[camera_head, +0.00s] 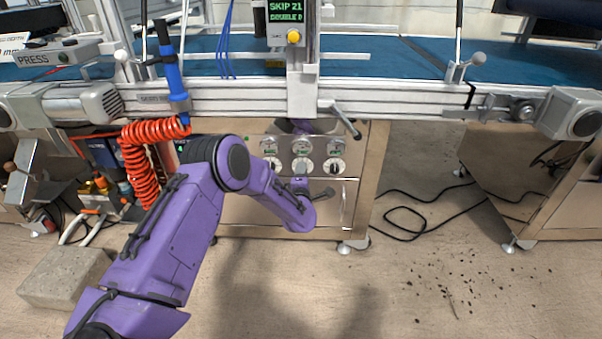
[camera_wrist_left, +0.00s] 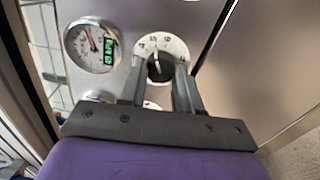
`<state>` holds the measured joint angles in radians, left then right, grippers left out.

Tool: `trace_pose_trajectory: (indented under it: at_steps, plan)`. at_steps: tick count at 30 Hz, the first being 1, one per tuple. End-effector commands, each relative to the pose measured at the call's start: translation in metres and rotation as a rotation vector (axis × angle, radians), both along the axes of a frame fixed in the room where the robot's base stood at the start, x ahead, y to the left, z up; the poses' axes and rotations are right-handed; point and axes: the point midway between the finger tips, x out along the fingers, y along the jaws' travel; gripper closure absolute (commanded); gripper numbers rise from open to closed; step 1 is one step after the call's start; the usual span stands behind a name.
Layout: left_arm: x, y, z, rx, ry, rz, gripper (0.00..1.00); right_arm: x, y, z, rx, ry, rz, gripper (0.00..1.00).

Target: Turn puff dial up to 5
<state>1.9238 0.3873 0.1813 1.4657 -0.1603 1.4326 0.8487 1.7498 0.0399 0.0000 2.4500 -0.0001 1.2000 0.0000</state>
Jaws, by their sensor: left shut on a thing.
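A row of round white dials with dark knobs is on the steel cabinet's front, under a row of gauges. My left gripper (camera_head: 301,184) is at the middle dial (camera_head: 302,166), coming from below. In the left wrist view its two grey fingers (camera_wrist_left: 168,84) are shut on the black knob of this dial (camera_wrist_left: 178,46). Several numerals show on the dial's rim, but the knob's setting and the dial's label are not clear. A gauge (camera_wrist_left: 90,46) with a needle and a small green readout is beside the dial. My right gripper is not in view.
The right-hand dial (camera_head: 335,167) is close beside the gripper. A conveyor frame (camera_head: 400,98) runs above the cabinet (camera_head: 352,190). A coiled orange hose (camera_head: 140,150) hangs at the left. A concrete block (camera_head: 62,276) and black cables (camera_head: 405,212) are on the floor.

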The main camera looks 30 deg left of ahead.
Motion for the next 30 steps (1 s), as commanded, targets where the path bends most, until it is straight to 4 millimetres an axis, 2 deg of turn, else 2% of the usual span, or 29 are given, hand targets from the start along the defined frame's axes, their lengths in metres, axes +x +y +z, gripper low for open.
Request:
trace_pose_trajectory:
  at_steps: [14,15,17,18,26,30]
  plan:
    - [-0.002,0.002,-0.002,0.012,0.013,0.005,0.97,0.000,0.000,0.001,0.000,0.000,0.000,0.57]
    - [-0.002,0.002,-0.003,0.012,0.013,0.005,0.64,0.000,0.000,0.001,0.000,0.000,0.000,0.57]
    - [-0.002,0.001,-0.002,0.012,0.013,0.004,0.44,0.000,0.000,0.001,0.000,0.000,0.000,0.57]
    - [-0.001,0.001,-0.002,0.013,0.012,0.003,0.41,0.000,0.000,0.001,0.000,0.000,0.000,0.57]
    - [-0.001,-0.001,-0.001,0.012,0.010,0.000,0.41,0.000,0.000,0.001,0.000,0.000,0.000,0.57]
    - [-0.015,-0.010,0.001,0.013,0.012,-0.002,0.41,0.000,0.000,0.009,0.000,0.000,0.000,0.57]
